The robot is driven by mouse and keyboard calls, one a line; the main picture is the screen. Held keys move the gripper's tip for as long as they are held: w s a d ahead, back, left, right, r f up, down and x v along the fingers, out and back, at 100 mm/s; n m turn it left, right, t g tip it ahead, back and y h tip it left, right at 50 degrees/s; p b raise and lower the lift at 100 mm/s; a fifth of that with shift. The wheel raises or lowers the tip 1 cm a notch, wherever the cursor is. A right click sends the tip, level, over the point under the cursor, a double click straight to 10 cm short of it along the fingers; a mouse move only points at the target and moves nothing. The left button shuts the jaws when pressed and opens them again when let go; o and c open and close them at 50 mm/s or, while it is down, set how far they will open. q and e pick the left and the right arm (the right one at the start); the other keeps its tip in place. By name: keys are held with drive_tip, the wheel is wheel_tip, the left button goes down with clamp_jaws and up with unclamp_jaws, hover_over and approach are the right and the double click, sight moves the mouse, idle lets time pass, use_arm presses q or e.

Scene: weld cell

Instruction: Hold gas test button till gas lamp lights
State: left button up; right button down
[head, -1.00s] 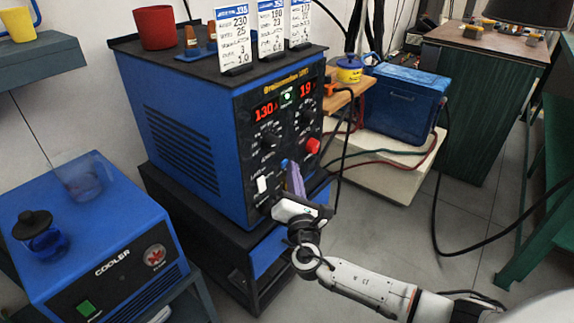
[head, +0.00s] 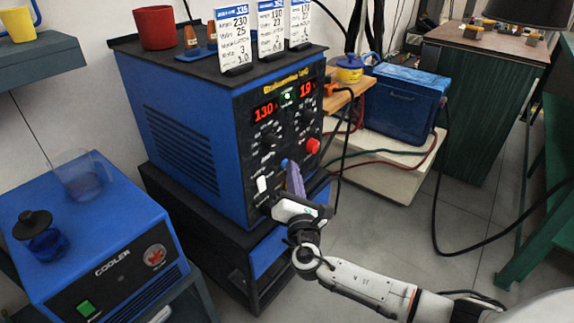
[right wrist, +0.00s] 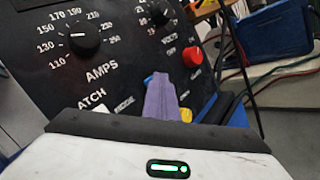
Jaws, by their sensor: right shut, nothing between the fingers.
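The blue welding machine (head: 180,130) has a black front panel with red displays reading about 130 and 19. A small green lamp (head: 287,97) glows between the displays. My right gripper (head: 287,167) is shut, its purple fingers reaching up to the lower panel. They also show in the right wrist view (right wrist: 160,82). A blue button (right wrist: 148,79) shows partly behind the fingertips; I cannot read its label or tell whether they press it. A red button (head: 313,146) is to the right, apart from the fingers. My left gripper is not in view.
A white switch (head: 262,184) sits left of the fingers, and a yellow part (right wrist: 186,115) shows right of them. Cables hang by the machine's right side. A blue cooler unit (head: 95,235) stands at the left. Grey floor is open at the right.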

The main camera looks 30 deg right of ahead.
drive_tip(key=shift+s, duration=0.1)
idle(0.3)
drive_tip(key=shift+s+d, duration=0.3)
drive_tip(key=shift+s, duration=0.4)
drive_tip(key=shift+s+p, duration=0.1)
drive_tip(key=shift+p, duration=0.2)
drive_tip(key=s, duration=0.1)
drive_tip(key=s+d+p, duration=0.1)
drive_tip(key=s, duration=0.1)
drive_tip(key=s+d, duration=0.1)
drive_tip(key=shift+s, duration=0.2)
